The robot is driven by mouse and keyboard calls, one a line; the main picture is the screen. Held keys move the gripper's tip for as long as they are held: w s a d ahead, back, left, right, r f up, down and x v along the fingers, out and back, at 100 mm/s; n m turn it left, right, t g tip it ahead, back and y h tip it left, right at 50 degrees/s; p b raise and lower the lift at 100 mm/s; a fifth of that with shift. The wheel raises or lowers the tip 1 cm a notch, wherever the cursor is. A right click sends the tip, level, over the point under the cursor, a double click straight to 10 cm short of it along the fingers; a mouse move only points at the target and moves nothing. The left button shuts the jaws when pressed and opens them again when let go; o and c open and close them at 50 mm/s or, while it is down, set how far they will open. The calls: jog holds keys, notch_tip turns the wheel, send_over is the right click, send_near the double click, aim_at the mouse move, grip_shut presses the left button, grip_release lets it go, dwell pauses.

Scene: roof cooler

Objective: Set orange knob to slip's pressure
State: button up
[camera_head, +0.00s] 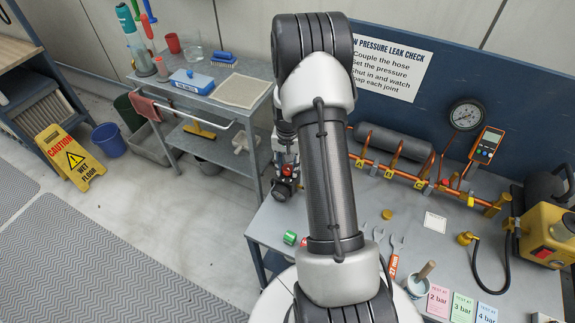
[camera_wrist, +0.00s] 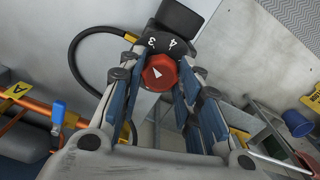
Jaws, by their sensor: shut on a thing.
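My gripper (camera_wrist: 161,80) is shut on the red-orange knob (camera_wrist: 165,70), one finger on each side of it, in the wrist view. A white arrow mark shows on the knob's face. The black dial behind it carries the numerals 3 and 4 above the knob; its other marks are hidden. In the head view the knob (camera_head: 287,170) shows small beside my arm, which hides most of the gripper. Three slips lie at the table's front: pink 2 bar (camera_head: 437,300), green 3 bar (camera_head: 462,306) and blue 4 bar (camera_head: 486,313).
Copper pipework (camera_head: 420,178) with a pressure gauge (camera_head: 466,115) and an orange meter (camera_head: 487,145) stands at the table's back. Wrenches (camera_head: 397,245) and a yellow pump (camera_head: 550,240) are on the table. A trolley (camera_head: 240,118) and a wet-floor sign (camera_head: 72,160) stand to the left.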

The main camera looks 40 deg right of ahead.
aim_at(287, 168)
jog(key=shift+m, duration=1.2)
jog(key=o, duration=1.1)
jog(key=shift+r, duration=0.1)
notch_tip(287, 168, up, 12)
jog(key=shift+f, duration=0.1)
